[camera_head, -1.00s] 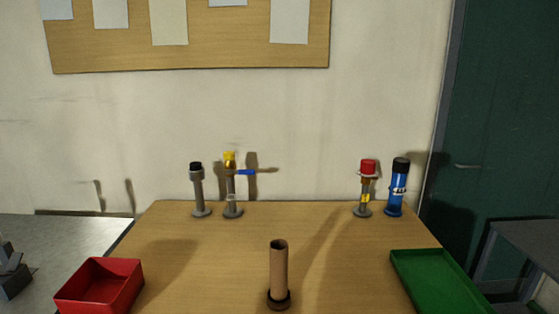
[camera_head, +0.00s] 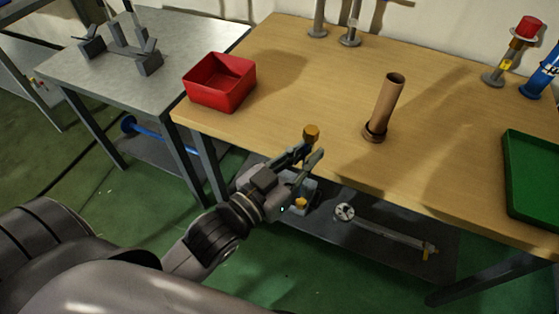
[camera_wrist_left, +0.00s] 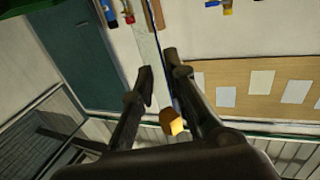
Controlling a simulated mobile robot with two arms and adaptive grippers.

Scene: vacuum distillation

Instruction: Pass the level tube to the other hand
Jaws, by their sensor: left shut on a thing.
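My left gripper (camera_head: 311,154) is in front of the table's near edge in the head view. It is shut on a slim piece, which I take to be the level tube; its orange-brown end (camera_head: 311,133) stands up just above the fingertips. The rest of the piece is mostly hidden by the fingers. In the left wrist view the fingers (camera_wrist_left: 158,85) stand on either side of the view, and an orange end (camera_wrist_left: 172,124) shows close to the right finger. My right gripper is not in view.
On the wooden table (camera_head: 270,75) stand a brown cylinder (camera_head: 386,103), a red bin (camera_head: 220,80), a green tray (camera_head: 532,165), a red-capped stand (camera_head: 512,50) and a blue bottle (camera_head: 543,75). A grey side table (camera_head: 190,35) is at left. A lower shelf (camera_head: 400,220) holds a long rod.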

